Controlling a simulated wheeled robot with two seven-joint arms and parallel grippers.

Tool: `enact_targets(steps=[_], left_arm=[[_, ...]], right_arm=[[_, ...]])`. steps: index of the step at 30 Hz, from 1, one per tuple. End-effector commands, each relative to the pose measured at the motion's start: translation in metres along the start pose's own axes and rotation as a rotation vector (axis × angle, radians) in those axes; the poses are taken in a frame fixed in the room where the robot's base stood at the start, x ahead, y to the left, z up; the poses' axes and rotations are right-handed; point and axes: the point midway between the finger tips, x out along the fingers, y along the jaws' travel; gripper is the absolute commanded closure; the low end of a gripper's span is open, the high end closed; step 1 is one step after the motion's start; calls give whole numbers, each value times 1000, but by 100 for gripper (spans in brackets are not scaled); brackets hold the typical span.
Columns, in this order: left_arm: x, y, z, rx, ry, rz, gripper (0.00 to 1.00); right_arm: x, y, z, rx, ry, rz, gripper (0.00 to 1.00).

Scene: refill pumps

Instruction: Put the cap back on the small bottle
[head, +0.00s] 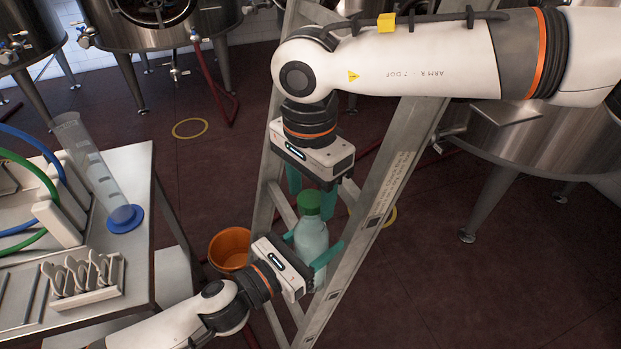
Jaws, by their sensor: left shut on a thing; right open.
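The small bottle (311,240) is pale and translucent and stands roughly upright in the air in front of the ladder. My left gripper (314,250) comes in from the lower left and is shut on the bottle's body with its teal fingers. The green cap (309,203) sits at the top of the bottle, over its neck. I cannot tell whether it is screwed tight. My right gripper (321,191) points down from above. Its teal fingers are open, one on each side just above the cap, and do not visibly grip it.
A metal stepladder (385,180) stands right behind both grippers. A steel table (130,170) at the left holds a clear measuring cylinder (92,165), hoses and a rack of clips (82,280). An orange bucket (229,247) is on the floor. Steel tanks (165,30) stand behind.

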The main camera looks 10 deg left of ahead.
Motion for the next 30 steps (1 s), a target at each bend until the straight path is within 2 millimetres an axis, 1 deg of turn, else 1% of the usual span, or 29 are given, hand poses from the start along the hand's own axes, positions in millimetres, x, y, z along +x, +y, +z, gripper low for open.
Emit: enact_targets(steps=[1,5,8,9,14,19,22,26,30], left_arm=[[0,0,-3,1,6,1,100],[0,0,-3,1,6,1,100],[0,0,-3,1,6,1,100],[0,0,-3,1,6,1,100],[0,0,-3,2,6,2,100],[0,1,-3,2,6,2,100],[0,1,-3,3,6,3,100],[0,1,-3,3,6,3,100],[0,1,-3,4,6,4,100]], right_arm=[[0,0,0,0,0,0,44],[0,0,0,0,0,0,44],[0,0,0,-1,0,0,59],[0,0,0,-1,0,0,65],[0,0,0,0,0,0,92],[-1,0,0,8,0,1,93],[-1,0,0,78,1,1,93],[0,0,-1,294,2,1,93],[0,1,-1,580,2,2,93]])
